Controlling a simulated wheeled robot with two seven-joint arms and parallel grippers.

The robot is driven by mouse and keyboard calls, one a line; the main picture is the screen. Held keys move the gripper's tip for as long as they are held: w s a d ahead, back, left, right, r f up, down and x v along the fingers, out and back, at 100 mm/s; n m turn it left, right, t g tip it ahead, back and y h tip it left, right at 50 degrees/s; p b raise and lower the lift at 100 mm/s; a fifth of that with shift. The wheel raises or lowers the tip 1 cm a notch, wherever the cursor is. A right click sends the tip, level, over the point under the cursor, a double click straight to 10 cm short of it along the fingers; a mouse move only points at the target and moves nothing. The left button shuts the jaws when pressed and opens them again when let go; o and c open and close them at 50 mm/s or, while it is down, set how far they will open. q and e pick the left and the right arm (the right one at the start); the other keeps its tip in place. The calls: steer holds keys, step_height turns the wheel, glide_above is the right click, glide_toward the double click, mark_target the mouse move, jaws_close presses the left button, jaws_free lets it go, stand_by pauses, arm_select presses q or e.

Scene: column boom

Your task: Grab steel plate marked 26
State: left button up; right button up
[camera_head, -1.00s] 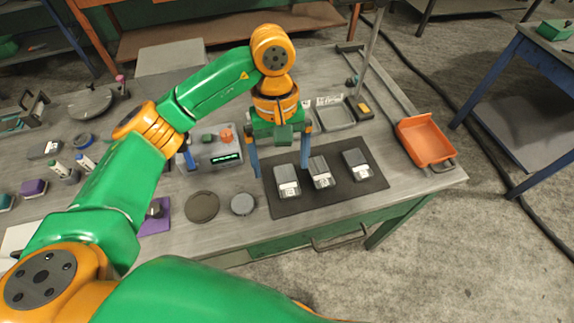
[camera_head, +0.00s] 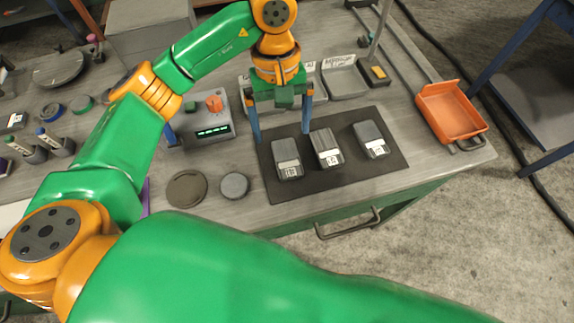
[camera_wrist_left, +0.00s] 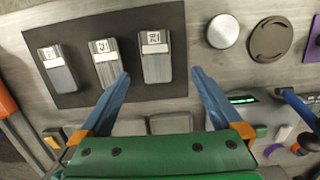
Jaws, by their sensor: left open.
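Three grey steel plates with white number labels lie in a row on a dark mat (camera_head: 395,158): the left plate (camera_head: 286,155), the middle plate (camera_head: 325,145) and the right plate (camera_head: 368,133). The labels are too small to read surely. My left gripper (camera_head: 281,132) is open and empty, pointing down, its fingertips over the far edge of the left plate. In the left wrist view the order is reversed: that same plate (camera_wrist_left: 156,68) shows between and beyond the open fingers, the middle plate (camera_wrist_left: 107,73) left of them. My right gripper is not in view.
Two round discs (camera_head: 187,189) (camera_head: 234,186) lie left of the mat. A device with a green display (camera_head: 212,130) stands behind them. Grey label trays (camera_head: 345,80) stand behind the mat. An orange bin (camera_head: 450,110) sits at the right edge.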

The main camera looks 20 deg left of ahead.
mark_target(287, 156)
arm_select(q)
steer(key=shift+w+f+b, duration=0.2)
steer(key=shift+f+b, duration=0.25)
steer(key=shift+f, duration=0.95)
steer(key=shift+f+p, duration=0.4)
steer(key=f, duration=0.1)
steer(key=f+p, duration=0.1)
steer(key=f, duration=0.1)
steer(key=d+f+p, duration=0.1)
steer(key=f, duration=0.1)
steer(key=shift+s, duration=0.3)
steer(key=shift+f, duration=0.25)
steer(key=shift+w, duration=0.1)
jaws_close()
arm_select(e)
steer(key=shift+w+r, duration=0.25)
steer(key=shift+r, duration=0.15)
